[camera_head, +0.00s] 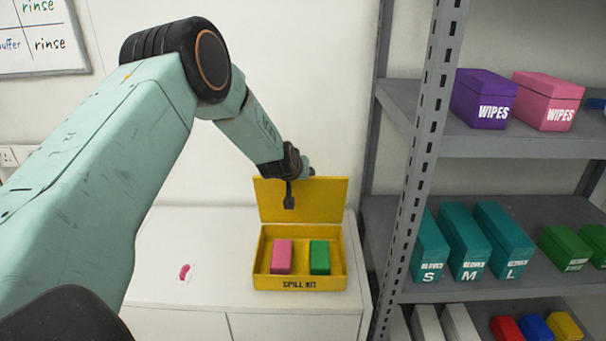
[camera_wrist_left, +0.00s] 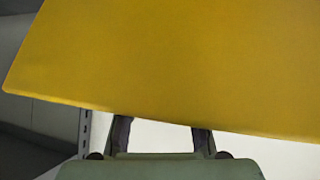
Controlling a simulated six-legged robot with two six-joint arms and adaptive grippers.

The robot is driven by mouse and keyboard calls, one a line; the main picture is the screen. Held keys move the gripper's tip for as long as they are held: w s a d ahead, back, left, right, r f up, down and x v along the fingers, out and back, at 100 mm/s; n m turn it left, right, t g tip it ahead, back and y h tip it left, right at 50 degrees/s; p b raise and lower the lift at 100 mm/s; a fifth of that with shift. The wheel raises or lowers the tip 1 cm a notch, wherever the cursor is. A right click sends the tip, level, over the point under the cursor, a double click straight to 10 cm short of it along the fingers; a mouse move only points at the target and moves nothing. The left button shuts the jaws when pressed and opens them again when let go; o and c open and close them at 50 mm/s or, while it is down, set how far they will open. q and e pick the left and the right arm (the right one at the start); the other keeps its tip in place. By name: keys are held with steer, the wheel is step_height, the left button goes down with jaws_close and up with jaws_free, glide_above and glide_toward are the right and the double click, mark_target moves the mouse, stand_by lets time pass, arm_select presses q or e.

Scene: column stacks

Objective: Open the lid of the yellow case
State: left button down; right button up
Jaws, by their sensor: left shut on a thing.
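The yellow case (camera_head: 300,283), marked "SPILL KIT", stands on the white cabinet top. Its yellow lid (camera_head: 326,200) is raised and stands roughly upright at the back of the case. A pink block (camera_head: 282,256) and a green block (camera_head: 320,257) lie inside. My left gripper (camera_head: 289,200) is at the left part of the raised lid, shut on it. In the left wrist view the lid (camera_wrist_left: 180,65) fills most of the picture and hides the fingertips. My right gripper is not in view.
A grey metal shelf (camera_head: 412,185) with boxes stands close to the right of the case. A small pink item (camera_head: 185,272) lies on the cabinet top (camera_head: 190,235) to the left, where there is free room. A whiteboard (camera_head: 40,38) hangs on the wall.

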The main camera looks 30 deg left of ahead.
arm_select(q)
steer(key=c, duration=1.5)
jaws_free()
steer(key=shift+s+f, duration=0.2)
steer(key=shift+f, duration=0.1)
steer(key=o, duration=0.5)
steer(key=shift+w+a+r, duration=0.1)
steer(key=shift+a, duration=0.1)
steer(key=shift+d+r, duration=0.1)
steer(key=shift+d, duration=0.1)
steer(key=v, duration=1.2)
steer(key=shift+a, duration=0.1)
steer(key=shift+a, duration=0.1)
